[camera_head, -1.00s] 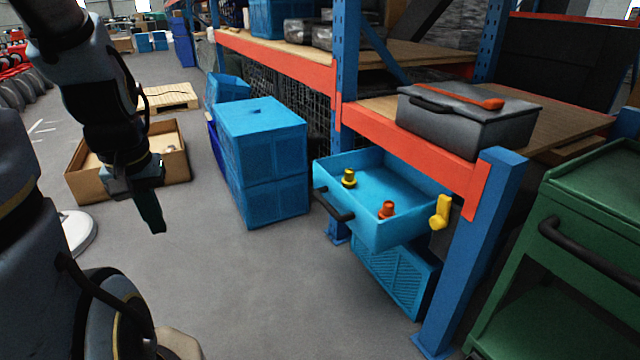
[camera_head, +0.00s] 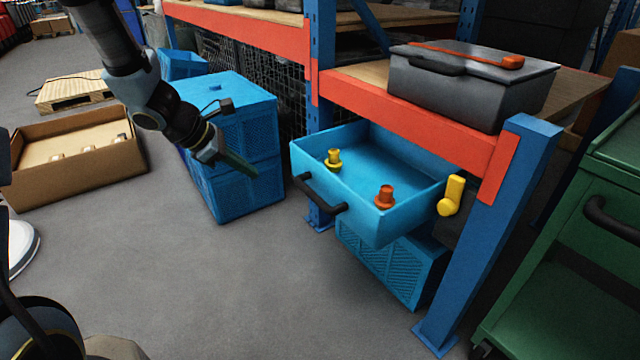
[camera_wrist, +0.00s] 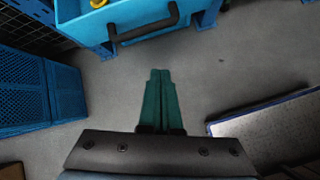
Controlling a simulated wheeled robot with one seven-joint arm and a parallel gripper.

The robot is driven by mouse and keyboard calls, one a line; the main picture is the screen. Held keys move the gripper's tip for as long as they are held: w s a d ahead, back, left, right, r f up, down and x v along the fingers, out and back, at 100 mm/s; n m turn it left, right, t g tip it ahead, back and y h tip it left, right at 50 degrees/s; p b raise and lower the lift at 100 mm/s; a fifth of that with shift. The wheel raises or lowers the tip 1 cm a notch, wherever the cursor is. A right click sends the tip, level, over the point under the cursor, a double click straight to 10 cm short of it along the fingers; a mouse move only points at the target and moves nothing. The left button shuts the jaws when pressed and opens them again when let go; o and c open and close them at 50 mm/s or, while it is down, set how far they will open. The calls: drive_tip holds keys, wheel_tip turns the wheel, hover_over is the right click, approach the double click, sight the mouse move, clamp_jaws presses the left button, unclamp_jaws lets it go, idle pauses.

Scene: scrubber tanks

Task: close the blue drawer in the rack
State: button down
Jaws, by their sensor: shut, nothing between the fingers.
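The blue drawer (camera_head: 385,226) sticks out of the rack below the orange beam, pulled open. It holds a yellow knobbed piece (camera_head: 333,160) and an orange one (camera_head: 384,197). Its black bar handle (camera_head: 320,194) is on the front face. My gripper (camera_head: 254,174) is shut and empty, left of the drawer and apart from the handle, in front of the blue crates. In the wrist view my green fingers (camera_wrist: 161,75) are together, with the drawer handle (camera_wrist: 144,24) ahead of them, near the top, and not touched.
The rack has a blue upright (camera_head: 478,230) and an orange beam (camera_head: 400,110), with a grey toolbox (camera_head: 460,88) on top. A yellow lever (camera_head: 451,195) sits at the drawer's right. Stacked blue crates (camera_head: 240,185) stand left, a green cart (camera_head: 570,250) right. Floor in front is clear.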

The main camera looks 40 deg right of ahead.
drive_tip(key=d+f+n+h+b, duration=0.1)
drive_tip(key=d+f+n+h, duration=0.2)
drive_tip(key=d, duration=0.6)
drive_tip(key=n+y, duration=0.1)
approach(330, 178)
drive_tip(key=x, duration=0.4)
drive_tip(key=shift+s+f, duration=0.1)
drive_tip(key=shift+f, duration=0.55)
drive_tip(key=shift+d+f+n, duration=0.1)
drive_tip(key=shift+d+n, duration=0.2)
drive_tip(key=shift+d, duration=0.45)
drive_tip(key=shift+d, duration=0.1)
